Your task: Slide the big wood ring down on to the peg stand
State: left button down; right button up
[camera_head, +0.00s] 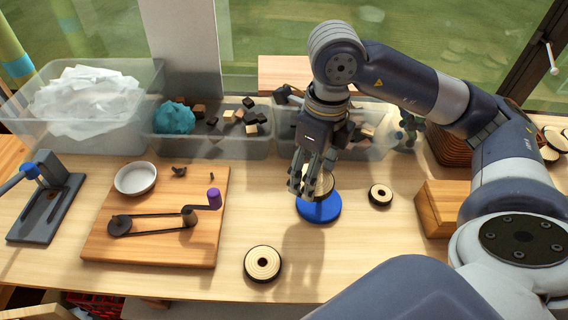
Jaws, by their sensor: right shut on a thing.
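The peg stand (322,212) has a round blue base and stands on the wooden workbench near the middle. Its peg is hidden by my right gripper and the ring. My right gripper (311,188) points down over the base, shut on the big wood ring (322,183), which has a pale wood face and a dark rim. The ring is over the blue base, partly hidden by the fingers. I cannot tell whether it is around the peg or touches the base. My left gripper is not in view.
Two other rings lie on the bench, one in front (262,264) and a smaller one on the right (380,195). A wooden board (150,250) with a belt-and-crank device is on the left. Clear bins (210,146) line the back. A wooden block (440,208) stands right.

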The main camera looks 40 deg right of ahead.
aim_at(325, 176)
jog(key=shift+s+d, duration=0.15)
jog(key=shift+s, duration=0.25)
jog(key=shift+d, duration=0.15)
jog(key=shift+d+b, duration=0.5)
jog(key=shift+d, duration=0.25)
jog(key=shift+d, duration=0.15)
dwell(0.3)
jog(key=shift+f, duration=0.15)
jog(key=shift+f+b, duration=1)
jog(key=shift+b, duration=0.15)
jog(key=o, duration=1.1)
jog(key=shift+d, duration=0.1)
